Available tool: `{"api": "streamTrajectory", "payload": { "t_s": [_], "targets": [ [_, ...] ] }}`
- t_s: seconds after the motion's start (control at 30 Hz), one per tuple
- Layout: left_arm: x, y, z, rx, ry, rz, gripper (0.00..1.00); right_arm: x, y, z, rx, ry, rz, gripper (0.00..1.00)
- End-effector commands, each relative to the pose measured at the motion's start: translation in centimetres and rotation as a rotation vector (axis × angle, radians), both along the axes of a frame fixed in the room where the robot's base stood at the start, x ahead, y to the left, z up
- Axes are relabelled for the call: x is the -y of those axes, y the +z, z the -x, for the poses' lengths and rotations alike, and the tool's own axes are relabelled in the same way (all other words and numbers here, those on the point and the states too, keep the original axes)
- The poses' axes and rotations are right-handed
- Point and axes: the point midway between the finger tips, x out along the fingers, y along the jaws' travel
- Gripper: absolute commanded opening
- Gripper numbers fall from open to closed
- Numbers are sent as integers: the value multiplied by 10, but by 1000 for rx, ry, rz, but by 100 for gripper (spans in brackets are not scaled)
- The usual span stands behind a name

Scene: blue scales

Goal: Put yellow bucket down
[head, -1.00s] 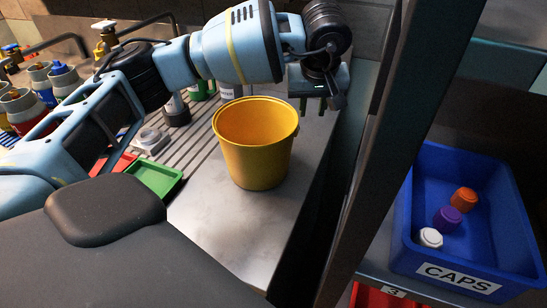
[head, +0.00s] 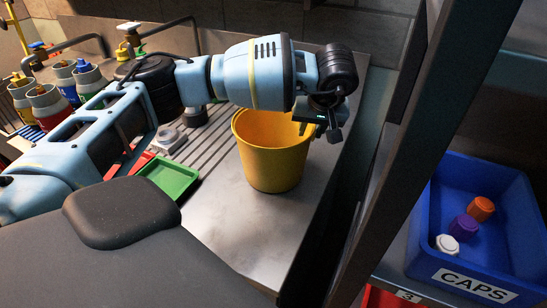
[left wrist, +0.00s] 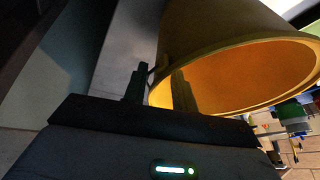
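The yellow bucket (head: 272,165) stands upright on the metal counter, near its right edge. My left gripper (head: 320,127) is at the bucket's far right rim, fingers pointing down. The fingers are apart: one shows inside the bucket's mouth and the other outside the wall. In the left wrist view the bucket (left wrist: 235,35) fills the upper right, and its rim passes between the fingers of my left gripper (left wrist: 158,88). I cannot tell whether either finger touches the wall. My right gripper is not in view.
Green (head: 168,178) and red trays lie left of the bucket, with several bottles (head: 62,85) and taps behind. A dark upright post (head: 400,150) stands right of the counter. Beyond it is a blue CAPS bin (head: 480,215). The counter in front of the bucket is clear.

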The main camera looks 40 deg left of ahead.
Motion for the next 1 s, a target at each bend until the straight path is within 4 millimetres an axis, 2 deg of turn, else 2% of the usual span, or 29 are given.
{"api": "streamTrajectory", "payload": {
  "t_s": [0.2,0.5,0.53,0.73,1.0],
  "targets": [
    [-8,-26,-7,0,1,-1,27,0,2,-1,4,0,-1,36],
    [-10,-30,-9,1,1,0,27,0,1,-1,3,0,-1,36],
    [-10,-30,-9,1,1,0,26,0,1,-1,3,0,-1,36],
    [-10,-30,-9,1,1,0,0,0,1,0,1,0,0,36],
    [-10,-30,-9,1,1,0,0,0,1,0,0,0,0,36]
  ]
}}
